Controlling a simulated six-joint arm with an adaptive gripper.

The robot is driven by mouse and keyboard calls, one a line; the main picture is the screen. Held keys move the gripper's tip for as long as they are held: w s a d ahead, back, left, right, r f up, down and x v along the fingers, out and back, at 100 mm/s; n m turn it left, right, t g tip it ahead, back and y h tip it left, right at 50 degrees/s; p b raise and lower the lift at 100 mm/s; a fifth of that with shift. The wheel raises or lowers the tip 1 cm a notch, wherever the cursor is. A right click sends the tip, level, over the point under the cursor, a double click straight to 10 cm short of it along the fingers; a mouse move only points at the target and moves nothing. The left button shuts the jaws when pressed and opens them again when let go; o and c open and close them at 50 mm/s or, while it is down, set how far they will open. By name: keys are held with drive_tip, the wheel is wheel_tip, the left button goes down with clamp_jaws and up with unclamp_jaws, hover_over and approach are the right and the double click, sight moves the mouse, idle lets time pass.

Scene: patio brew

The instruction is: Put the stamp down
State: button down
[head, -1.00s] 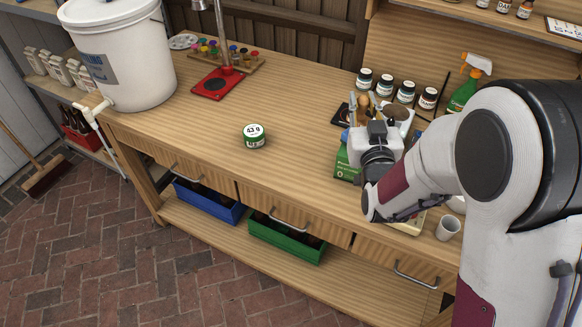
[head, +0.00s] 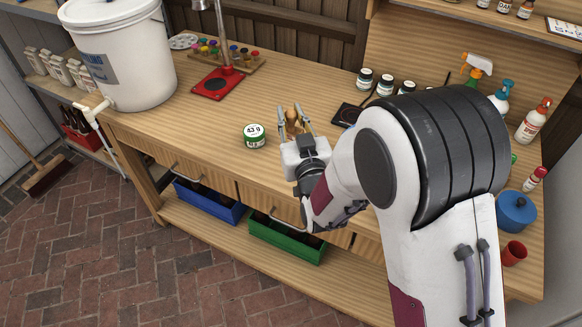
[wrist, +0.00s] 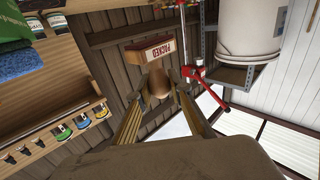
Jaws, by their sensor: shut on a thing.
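The stamp has a brown wooden handle and a block marked PACKED. In the wrist view the stamp (wrist: 158,84) sits between the two fingers of my gripper (wrist: 158,96), its block beyond the fingertips. In the head view my gripper (head: 295,117) is shut on the stamp (head: 293,126) above the bench, to the right of the green 43 g tin. The lower part of the stamp is hidden by my gripper there.
The green tin (head: 254,136) stands on the wooden bench (head: 200,120) close to the left of my gripper. A black pad (head: 347,115) lies to the right. A red-based stand (head: 217,83) and a white bucket (head: 120,60) are farther left. Bare bench lies around the tin.

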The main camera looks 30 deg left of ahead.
drive_tip(key=shift+f, duration=1.1)
drive_tip(key=shift+f, duration=0.1)
drive_tip(key=shift+f, duration=2.8)
drive_tip(key=shift+f, duration=0.15)
drive_tip(key=shift+f, duration=1.75)
drive_tip(key=shift+f, duration=0.15)
drive_tip(key=c, duration=1.8)
unclamp_jaws()
drive_tip(key=shift+c, duration=0.2)
drive_tip(key=shift+s, duration=0.1)
